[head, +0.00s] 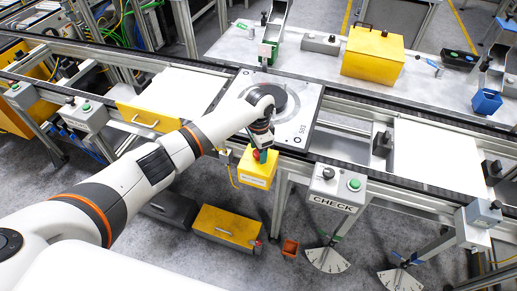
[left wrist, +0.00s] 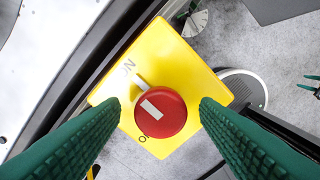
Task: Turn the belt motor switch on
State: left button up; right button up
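The belt motor switch is a yellow box (head: 257,171) fixed at the front edge of the conveyor, with a red round knob. In the left wrist view the red knob (left wrist: 161,113) has a white bar and sits on the yellow box (left wrist: 188,60). "ON" is printed toward the upper left of the box and "O" near its lower edge. My left gripper (head: 263,152) is directly over the switch. In the left wrist view its green fingers (left wrist: 160,103) are apart on either side of the knob, with visible gaps.
A CHECK button box (head: 337,188) hangs to the right.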

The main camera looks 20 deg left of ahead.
pick_arm(q)
notch_tip(320, 180, up, 12)
jog(key=b, duration=0.3)
dwell(0.4)
